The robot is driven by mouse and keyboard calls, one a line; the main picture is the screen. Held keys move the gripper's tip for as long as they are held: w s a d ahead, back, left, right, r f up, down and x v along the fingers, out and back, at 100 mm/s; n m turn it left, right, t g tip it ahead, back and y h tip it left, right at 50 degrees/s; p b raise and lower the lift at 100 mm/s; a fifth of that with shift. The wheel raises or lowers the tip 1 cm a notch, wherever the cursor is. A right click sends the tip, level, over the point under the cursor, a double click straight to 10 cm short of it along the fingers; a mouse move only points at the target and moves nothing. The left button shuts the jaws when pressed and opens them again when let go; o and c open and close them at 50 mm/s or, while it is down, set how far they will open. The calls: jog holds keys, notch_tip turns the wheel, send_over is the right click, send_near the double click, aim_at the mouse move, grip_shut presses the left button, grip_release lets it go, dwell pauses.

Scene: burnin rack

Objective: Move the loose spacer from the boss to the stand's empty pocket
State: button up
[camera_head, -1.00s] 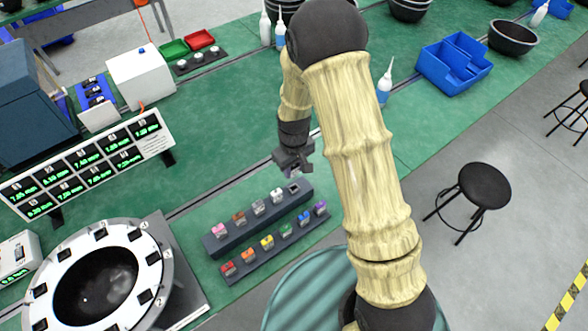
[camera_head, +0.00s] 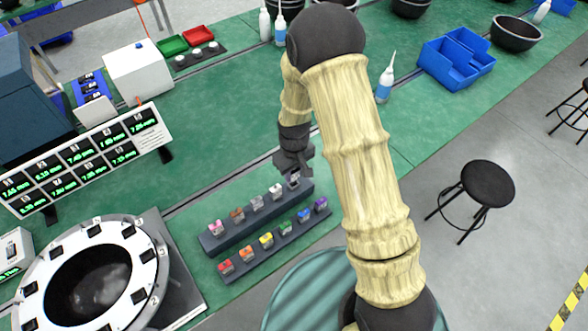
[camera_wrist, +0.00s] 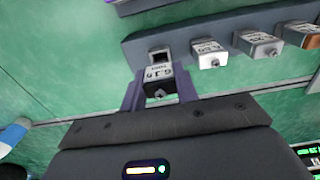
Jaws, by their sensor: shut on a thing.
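My gripper (camera_head: 294,176) is at the right end of the dark grey stand (camera_head: 240,234). In the wrist view, my gripper (camera_wrist: 160,92) is shut on the loose spacer (camera_wrist: 158,75), a small block with a pale label and a dark front, partly between the fingers. The stand's empty pocket (camera_wrist: 160,55), a square opening, shows just past the held spacer; I cannot tell whether the spacer touches the stand (camera_wrist: 190,28). A white spacer (camera_wrist: 208,51) and a grey spacer (camera_wrist: 258,43) sit in neighbouring pockets. I cannot make out the boss.
A lower rail (camera_head: 236,276) of several coloured spacers runs in front of the stand. A white ring fixture (camera_head: 148,254) and a readout board (camera_head: 82,160) are at left. The green bench (camera_head: 250,105) behind my gripper is mostly clear.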

aim_at(294, 178)
jog(key=shift+f, duration=0.6)
jog(key=shift+f+b, duration=1.1)
jog(key=shift+f, duration=0.15)
dwell(1.2)
jog(key=o, duration=1.1)
jog(key=shift+r, duration=0.1)
notch_tip(294, 178, up, 17)
jog(key=shift+r+b, duration=0.15)
jog(key=shift+b, duration=1.05)
jog(key=shift+s+d, duration=0.1)
